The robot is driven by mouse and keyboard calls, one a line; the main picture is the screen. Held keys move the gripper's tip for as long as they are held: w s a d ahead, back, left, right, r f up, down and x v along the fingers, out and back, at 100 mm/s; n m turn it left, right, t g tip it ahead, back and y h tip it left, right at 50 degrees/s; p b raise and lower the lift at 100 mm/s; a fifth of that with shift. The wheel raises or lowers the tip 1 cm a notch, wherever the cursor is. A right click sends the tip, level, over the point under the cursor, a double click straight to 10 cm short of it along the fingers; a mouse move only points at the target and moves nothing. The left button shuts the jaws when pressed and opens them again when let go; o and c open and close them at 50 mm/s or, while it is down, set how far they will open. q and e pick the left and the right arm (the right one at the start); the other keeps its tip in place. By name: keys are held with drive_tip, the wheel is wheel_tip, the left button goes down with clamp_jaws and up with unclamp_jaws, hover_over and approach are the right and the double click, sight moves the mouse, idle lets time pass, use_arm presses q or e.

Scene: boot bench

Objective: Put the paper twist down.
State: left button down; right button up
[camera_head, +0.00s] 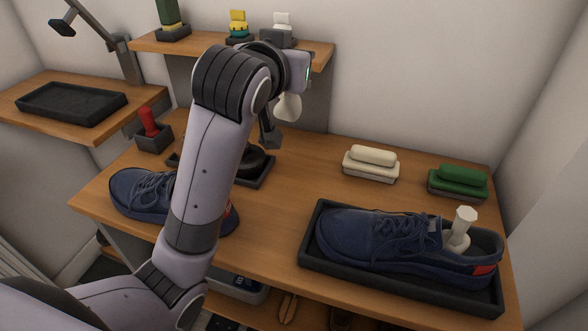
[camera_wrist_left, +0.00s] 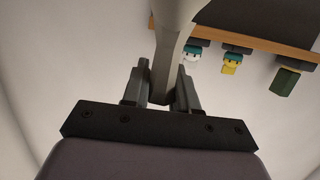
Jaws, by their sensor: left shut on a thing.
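My left gripper (camera_wrist_left: 162,88) is shut on a pale paper twist (camera_wrist_left: 174,45), whose narrow end sits between the fingers. In the head view the white bulb of the twist (camera_head: 288,107) shows beside the wrist, in the air above the back of the bench (camera_head: 300,165). My arm hides part of the gripper there. A similar white twist (camera_head: 462,228) stands in the opening of the blue shoe (camera_head: 375,235) at the right. Another blue shoe (camera_head: 140,192) at the left is partly hidden behind my arm. My right gripper is not in view.
The right shoe lies in a black tray (camera_head: 312,262). A white brush (camera_head: 371,163) and a green brush (camera_head: 458,181) lie behind it. A red-handled tool (camera_head: 149,122) stands at the left. An empty black tray (camera_head: 70,101) is on the side table. Mid-bench is clear. A shelf (camera_head: 318,52) hangs behind.

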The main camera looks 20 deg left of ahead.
use_arm(q)
drive_tip(key=shift+s+f+b, duration=0.1)
drive_tip(key=shift+f+b, duration=0.85)
drive_tip(key=shift+f, duration=8.3)
drive_tip(key=shift+f, duration=0.1)
drive_tip(key=c, duration=0.9)
unclamp_jaws()
drive_tip(key=shift+o, duration=0.2)
drive_tip(key=v, duration=1.2)
